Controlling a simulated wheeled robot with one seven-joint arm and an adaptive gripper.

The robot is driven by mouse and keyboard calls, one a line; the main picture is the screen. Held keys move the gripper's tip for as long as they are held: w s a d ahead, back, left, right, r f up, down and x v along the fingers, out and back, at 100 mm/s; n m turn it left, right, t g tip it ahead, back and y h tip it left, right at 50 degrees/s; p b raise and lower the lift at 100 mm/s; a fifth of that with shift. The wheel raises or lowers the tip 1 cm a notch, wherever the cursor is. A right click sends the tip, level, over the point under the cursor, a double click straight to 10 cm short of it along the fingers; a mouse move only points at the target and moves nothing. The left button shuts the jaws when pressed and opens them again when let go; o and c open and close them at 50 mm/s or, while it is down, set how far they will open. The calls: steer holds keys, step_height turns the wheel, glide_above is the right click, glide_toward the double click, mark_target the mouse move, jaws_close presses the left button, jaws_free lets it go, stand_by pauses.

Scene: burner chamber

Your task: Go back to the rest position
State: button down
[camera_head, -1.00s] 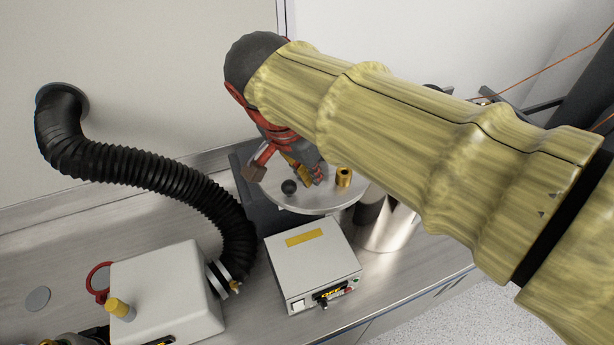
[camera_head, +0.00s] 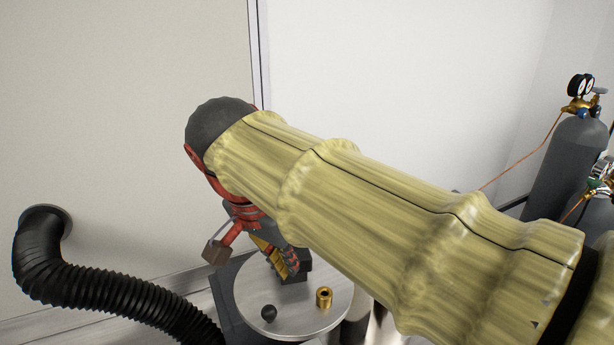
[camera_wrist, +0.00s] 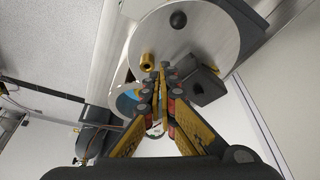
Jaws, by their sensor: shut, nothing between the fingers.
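My gripper (camera_head: 288,268) is at the lower middle of the head view, over the far part of a round metal plate (camera_head: 250,296). In the wrist view my gripper (camera_wrist: 160,72) has its yellow and black fingers closed together with nothing between them. A small brass cylinder (camera_head: 323,297) stands on the plate, and it also shows in the wrist view (camera_wrist: 147,61) just left of the fingertips. A black ball (camera_head: 268,312) sits at the plate's near left. My arm covers the area to the right of the plate.
A black corrugated hose (camera_head: 110,290) runs from the wall at left. A grey gas cylinder (camera_head: 567,165) with a brass regulator (camera_head: 581,104) stands at far right. A dark block (camera_wrist: 205,85) is beside the fingers in the wrist view. Space above the arm looks clear.

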steer(key=s+d+f+n+t+y+b, duration=0.1)
steer(key=s+d+f+n+b, duration=0.2)
steer(key=s+d+f, duration=0.3)
steer(key=s+d+f+n+t+y+b, duration=0.1)
steer(key=s+d+f+n+b, duration=0.2)
steer(key=d+f, duration=1.4)
steer(key=s+b, duration=0.3)
steer(key=shift+d+f, duration=0.3)
steer(key=shift+d, duration=0.05)
